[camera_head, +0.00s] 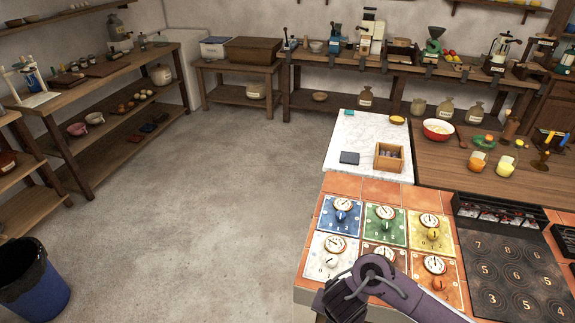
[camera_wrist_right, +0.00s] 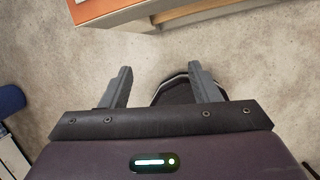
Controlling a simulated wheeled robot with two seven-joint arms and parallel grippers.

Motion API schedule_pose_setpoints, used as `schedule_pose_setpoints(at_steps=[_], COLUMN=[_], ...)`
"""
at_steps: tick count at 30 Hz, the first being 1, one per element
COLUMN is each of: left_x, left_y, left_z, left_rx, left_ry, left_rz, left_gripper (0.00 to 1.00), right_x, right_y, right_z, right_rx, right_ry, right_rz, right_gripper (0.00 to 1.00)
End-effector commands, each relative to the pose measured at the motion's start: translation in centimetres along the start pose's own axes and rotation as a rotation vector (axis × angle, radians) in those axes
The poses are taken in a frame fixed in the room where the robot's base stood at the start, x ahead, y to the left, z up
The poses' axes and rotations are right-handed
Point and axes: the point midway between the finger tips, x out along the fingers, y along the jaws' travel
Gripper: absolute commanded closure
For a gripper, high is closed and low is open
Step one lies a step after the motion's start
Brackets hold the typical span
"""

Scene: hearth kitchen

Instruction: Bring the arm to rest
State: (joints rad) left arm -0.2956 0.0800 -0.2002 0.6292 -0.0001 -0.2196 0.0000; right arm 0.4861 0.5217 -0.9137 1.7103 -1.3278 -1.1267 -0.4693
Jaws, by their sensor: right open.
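My right arm (camera_head: 385,283) comes in from the bottom right in the head view and bends over the front corner of the tiled counter. Its fingers are not clear there. In the right wrist view my right gripper (camera_wrist_right: 160,70) is open, with its two grey fingers apart. Nothing is held between them. Beyond the fingers lies the bare floor (camera_wrist_right: 55,65), with a dark rounded shape partly hidden behind the right finger. My left gripper is not in view.
The tiled counter (camera_head: 379,190) carries several coloured dial panels and a dark numbered hob (camera_head: 507,272). Its edge runs close by in the wrist view (camera_wrist_right: 110,12). A blue bin (camera_head: 38,292) stands at the lower left. The floor between is clear.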

Motion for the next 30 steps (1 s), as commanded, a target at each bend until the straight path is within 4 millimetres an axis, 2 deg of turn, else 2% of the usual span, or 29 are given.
schedule_pose_setpoints(at_steps=[5, 11, 14, 17, 18, 20, 21, 24, 27, 30], left_x=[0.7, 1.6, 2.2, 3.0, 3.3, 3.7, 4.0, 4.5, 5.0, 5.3], left_y=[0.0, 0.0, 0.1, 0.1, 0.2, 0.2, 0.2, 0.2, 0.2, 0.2], left_z=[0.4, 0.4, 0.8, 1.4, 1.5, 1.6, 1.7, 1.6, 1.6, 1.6], left_rx=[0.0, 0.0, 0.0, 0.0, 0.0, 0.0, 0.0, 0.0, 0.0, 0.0], left_ry=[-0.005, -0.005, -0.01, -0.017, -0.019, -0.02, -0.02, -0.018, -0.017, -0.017], left_rz=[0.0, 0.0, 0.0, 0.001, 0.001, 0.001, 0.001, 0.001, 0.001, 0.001], left_gripper=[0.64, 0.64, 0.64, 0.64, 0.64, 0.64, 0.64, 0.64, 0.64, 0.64], right_x=[3.4, 9.1, 13.0, 17.8, 20.0, 23.2, 25.1, 28.7, 31.0, 32.0], right_y=[0.6, 1.1, 0.6, -1.0, -2.2, -4.6, -6.4, -11.4, -16.7, -21.3], right_z=[-2.2, -5.4, -7.5, -10.2, -11.6, -13.8, -15.4, -19.7, -24.3, -28.5], right_rx=[0.223, 0.619, 0.883, 1.201, 1.342, 1.549, 1.676, 1.943, 2.15, 2.295], right_ry=[0.118, 0.289, 0.376, 0.445, 0.461, 0.467, 0.458, 0.402, 0.313, 0.215], right_rz=[0.014, 0.024, 0.016, -0.006, -0.022, -0.049, -0.067, -0.118, -0.169, -0.214], right_gripper=[0.44, 0.44, 0.44, 0.44, 0.44, 0.44, 0.44, 0.44, 0.44, 0.44])
